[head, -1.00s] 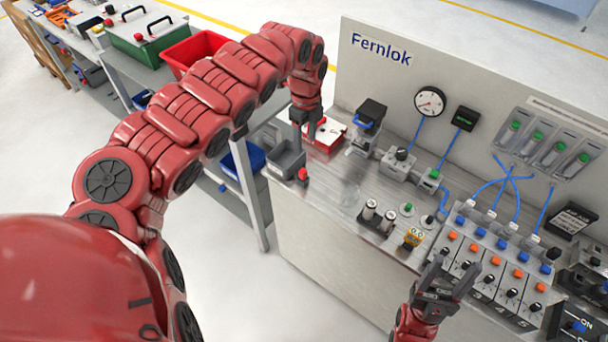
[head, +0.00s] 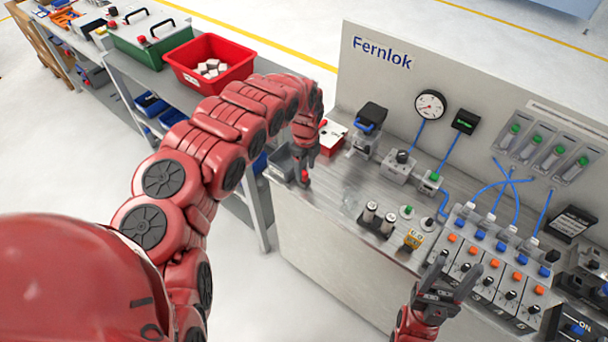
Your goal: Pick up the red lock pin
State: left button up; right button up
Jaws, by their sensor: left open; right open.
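The red lock pin (head: 305,175) is a small red piece at the bench's front left edge, just right of a grey bin (head: 281,163). My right gripper (head: 456,268) is open and empty, pointing up in front of the valve row.
A red box with a white top (head: 331,138) stands behind my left gripper. The valve row (head: 485,262) fills the bench's right. The bench surface (head: 340,185) between is clear.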

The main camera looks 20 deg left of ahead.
aim_at(304, 173)
pick_arm(q)
jog(key=shift+a+f+p, duration=0.2)
jog(key=shift+f+p, duration=0.25)
jog(key=shift+f, duration=1.2)
grip_shut()
